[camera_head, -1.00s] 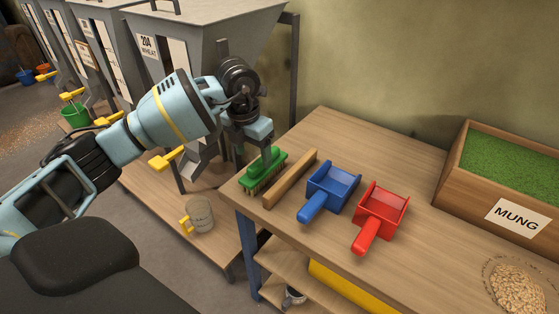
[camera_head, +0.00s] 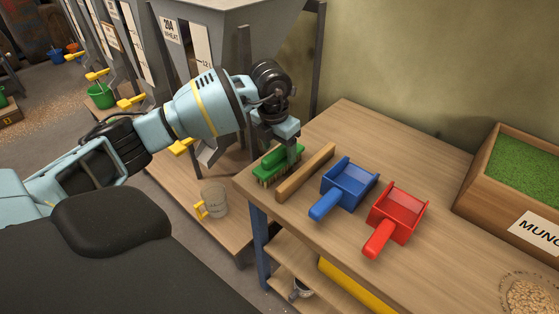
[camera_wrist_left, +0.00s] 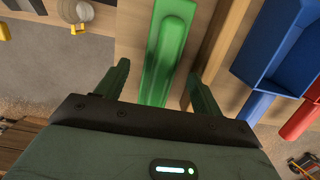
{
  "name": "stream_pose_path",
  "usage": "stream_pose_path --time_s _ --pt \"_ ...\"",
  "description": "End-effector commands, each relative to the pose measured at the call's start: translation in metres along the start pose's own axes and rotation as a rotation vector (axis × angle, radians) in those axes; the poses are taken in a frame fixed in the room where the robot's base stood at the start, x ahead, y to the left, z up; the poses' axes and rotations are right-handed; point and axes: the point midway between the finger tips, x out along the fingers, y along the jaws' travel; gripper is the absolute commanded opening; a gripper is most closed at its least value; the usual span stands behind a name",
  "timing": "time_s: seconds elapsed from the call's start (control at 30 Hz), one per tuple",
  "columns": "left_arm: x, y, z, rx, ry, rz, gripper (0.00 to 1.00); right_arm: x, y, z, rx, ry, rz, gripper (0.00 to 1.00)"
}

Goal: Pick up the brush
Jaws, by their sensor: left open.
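The green brush (camera_head: 279,164) lies bristles down at the left end of the wooden table, beside a wooden bar. My left gripper (camera_head: 286,150) is right over it, pointing down. In the left wrist view the brush (camera_wrist_left: 168,50) runs between the two open fingers (camera_wrist_left: 161,88), one on each side, with a gap visible to both. The head view hides part of the brush behind the gripper, and I cannot tell whether the fingers touch it. My right gripper is not in view.
Right of the brush lie the wooden bar (camera_head: 306,172), a blue scoop (camera_head: 345,184) and a red scoop (camera_head: 398,214). A wooden box of green mung (camera_head: 497,207) stands farther right. Grey hoppers (camera_head: 215,25) stand behind at left, with a clear cup (camera_head: 214,200) on the lower platform.

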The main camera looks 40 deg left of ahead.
Motion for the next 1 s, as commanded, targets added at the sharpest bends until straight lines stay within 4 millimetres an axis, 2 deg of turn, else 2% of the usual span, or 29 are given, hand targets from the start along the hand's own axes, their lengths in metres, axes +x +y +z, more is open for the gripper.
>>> stream_pose_path --time_s 0.2,0.53,0.87,1.0 --pt "0.029 -0.001 0.002 0.000 0.002 -0.001 0.67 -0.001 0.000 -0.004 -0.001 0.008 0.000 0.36" --pt "0.035 -0.001 0.003 0.001 -0.001 -0.001 0.67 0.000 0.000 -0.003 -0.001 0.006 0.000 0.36" --pt "0.035 -0.001 0.002 0.000 -0.001 -0.001 0.24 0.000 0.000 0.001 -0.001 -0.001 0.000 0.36" --pt "0.034 -0.001 0.003 0.000 -0.002 -0.001 0.23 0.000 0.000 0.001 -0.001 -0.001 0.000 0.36"
